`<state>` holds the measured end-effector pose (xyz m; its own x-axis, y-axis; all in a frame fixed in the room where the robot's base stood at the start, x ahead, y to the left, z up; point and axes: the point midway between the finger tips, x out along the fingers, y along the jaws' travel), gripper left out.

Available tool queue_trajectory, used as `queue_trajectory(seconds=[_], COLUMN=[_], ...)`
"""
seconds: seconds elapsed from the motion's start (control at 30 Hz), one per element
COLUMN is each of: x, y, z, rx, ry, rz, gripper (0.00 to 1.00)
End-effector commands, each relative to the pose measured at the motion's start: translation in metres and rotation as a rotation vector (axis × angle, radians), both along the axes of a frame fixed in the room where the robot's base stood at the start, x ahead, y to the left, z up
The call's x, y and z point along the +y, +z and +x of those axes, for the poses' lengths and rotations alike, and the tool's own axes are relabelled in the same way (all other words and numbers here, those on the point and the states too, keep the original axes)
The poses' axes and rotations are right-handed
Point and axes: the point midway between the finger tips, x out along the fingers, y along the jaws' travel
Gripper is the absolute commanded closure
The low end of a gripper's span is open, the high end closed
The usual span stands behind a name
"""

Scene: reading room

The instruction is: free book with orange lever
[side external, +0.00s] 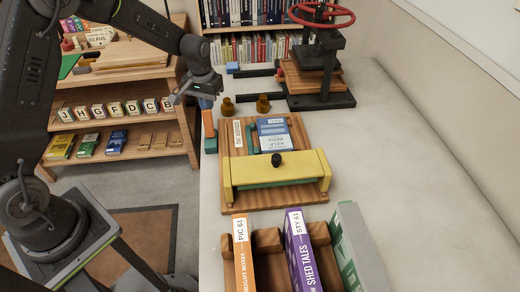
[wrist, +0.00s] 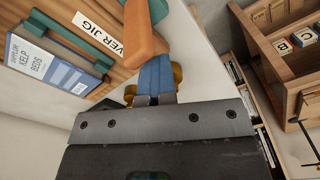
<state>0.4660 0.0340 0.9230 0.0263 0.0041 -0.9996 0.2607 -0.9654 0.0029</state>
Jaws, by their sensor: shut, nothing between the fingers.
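The wooden lever jig (side external: 222,195) lies on the pale tabletop. A blue book, Kelp Beds (side external: 273,133), lies on it, partly hidden under a yellow bar (side external: 245,170) with a black knob (side external: 277,160). The book also shows in the wrist view (wrist: 40,66), beside a teal bracket (wrist: 72,40). An orange lever (side external: 208,124) stands at the jig's left edge above a teal part (side external: 210,145); it is large in the wrist view (wrist: 143,35). My gripper (side external: 206,104) is shut and empty, its blue fingertips (wrist: 155,62) right at the lever's end. I cannot tell whether they touch.
Two brass pegs (side external: 263,104) stand behind the jig. A book press with a red wheel (side external: 321,14) is at the back. A wooden rack (side external: 266,243) of upright books is in front. The table's right side is clear. Wooden shelves (side external: 120,146) stand beyond its left edge.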

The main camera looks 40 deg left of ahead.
Motion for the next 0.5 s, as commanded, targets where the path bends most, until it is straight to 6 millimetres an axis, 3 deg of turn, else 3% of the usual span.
queue_trajectory(seconds=[0.03, 0.5], x=[-0.0076, -0.0103], y=[-0.0139, -0.0140], z=[-0.0111, -0.0141], rx=[0.037, 0.035], ry=[-0.007, -0.006], rz=[-0.007, -0.006], gripper=[1.00, 1.00])
